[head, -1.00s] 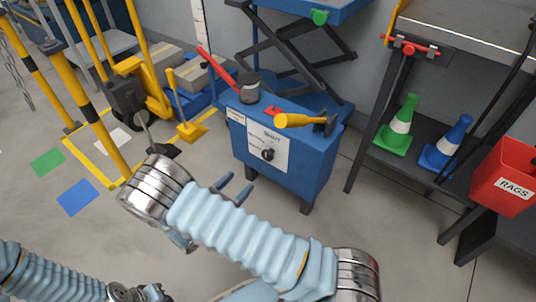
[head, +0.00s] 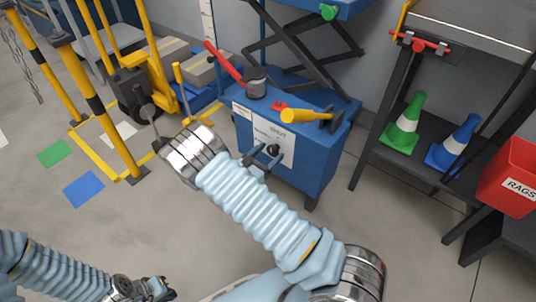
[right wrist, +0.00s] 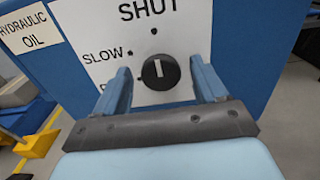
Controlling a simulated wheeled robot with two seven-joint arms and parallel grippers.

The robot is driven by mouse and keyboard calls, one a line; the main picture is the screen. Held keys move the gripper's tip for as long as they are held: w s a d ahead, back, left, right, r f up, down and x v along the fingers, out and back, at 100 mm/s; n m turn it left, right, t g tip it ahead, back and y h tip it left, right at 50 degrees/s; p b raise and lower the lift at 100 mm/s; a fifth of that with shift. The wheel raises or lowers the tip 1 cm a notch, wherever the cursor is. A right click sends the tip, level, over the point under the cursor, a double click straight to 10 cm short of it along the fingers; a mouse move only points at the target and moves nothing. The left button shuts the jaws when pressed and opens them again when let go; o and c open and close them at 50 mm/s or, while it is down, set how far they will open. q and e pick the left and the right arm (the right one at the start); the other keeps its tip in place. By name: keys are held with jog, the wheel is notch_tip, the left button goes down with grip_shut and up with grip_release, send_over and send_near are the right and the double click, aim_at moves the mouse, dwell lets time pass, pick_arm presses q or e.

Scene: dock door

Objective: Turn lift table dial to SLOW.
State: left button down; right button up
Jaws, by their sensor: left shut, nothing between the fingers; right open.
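The lift table's black dial (right wrist: 160,71) is on a white panel (right wrist: 182,22) on the blue lift table base (head: 318,165). Its white mark stands nearly upright, towards the SHUT label (right wrist: 148,8). The SLOW label (right wrist: 102,57) and its dot are at upper left of the dial. A third label at lower left is partly hidden by a finger. My right gripper (head: 262,160) is open in front of the panel, one finger on each side of the dial, with gaps in the wrist view. My left gripper (head: 160,290) is shut and empty, low at the left.
A yellow handle (head: 305,116) and a red lever (head: 222,62) are on top of the base. Yellow posts (head: 105,110) stand at left. A shelf with a green cone (head: 405,125), a blue cone (head: 453,145) and a red rags bin (head: 510,178) is at right.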

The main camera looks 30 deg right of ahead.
jog(key=c, duration=1)
